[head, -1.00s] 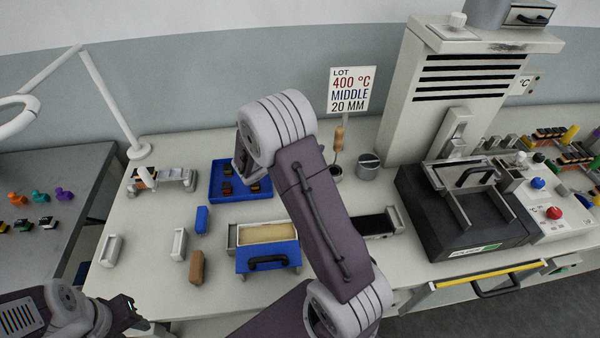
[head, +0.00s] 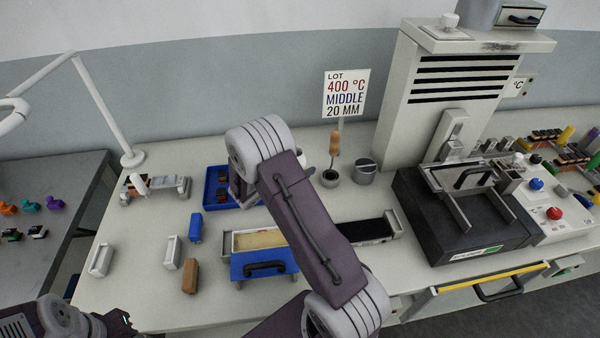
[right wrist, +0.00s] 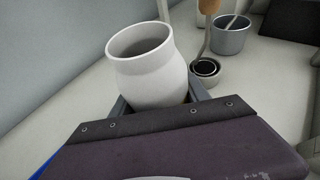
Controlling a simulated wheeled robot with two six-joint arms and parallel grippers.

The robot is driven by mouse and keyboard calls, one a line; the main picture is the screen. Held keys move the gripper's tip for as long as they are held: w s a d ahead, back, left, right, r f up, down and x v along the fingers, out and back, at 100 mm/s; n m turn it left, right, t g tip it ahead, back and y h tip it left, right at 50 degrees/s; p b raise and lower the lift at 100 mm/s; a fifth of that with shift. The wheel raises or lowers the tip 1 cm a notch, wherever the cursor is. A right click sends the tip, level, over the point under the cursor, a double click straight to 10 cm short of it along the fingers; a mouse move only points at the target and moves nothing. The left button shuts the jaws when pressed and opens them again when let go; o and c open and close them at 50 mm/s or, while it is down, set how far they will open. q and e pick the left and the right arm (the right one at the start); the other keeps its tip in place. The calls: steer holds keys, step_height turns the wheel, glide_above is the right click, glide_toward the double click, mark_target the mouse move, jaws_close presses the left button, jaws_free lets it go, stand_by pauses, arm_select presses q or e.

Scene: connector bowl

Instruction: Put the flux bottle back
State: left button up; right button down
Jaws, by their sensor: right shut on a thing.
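A white, open-mouthed bottle (right wrist: 155,70), which I take as the flux bottle, stands upright between the fingers of my right gripper (right wrist: 160,100) in the right wrist view. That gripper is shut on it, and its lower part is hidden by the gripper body. I cannot tell whether the bottle touches the bench (head: 130,285). My left gripper (head: 122,322) is low at the left edge of the head view, away from the bottle; its jaw opening is unclear.
A wooden-handled tool (head: 334,145) stands in a small holder (head: 330,178) beside a grey metal pot (head: 365,172). A blue tray (head: 215,186) lies beside my right arm. White blocks, a blue block (head: 195,228) and a brown block (head: 190,277) stand at the front left.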

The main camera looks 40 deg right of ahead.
step_height(320, 180, down, 2)
steer(key=shift+w, duration=0.1)
steer(key=shift+f+b, duration=0.15)
steer(key=shift+b, duration=0.15)
steer(key=c, duration=0.6)
jaws_free()
steer(key=shift+o, duration=0.2)
steer(key=shift+a+r+p, duration=0.15)
steer(key=shift+r+p, duration=0.2)
steer(key=v, duration=1.1)
steer(key=shift+s+a, duration=0.25)
steer(key=shift+a, duration=0.05)
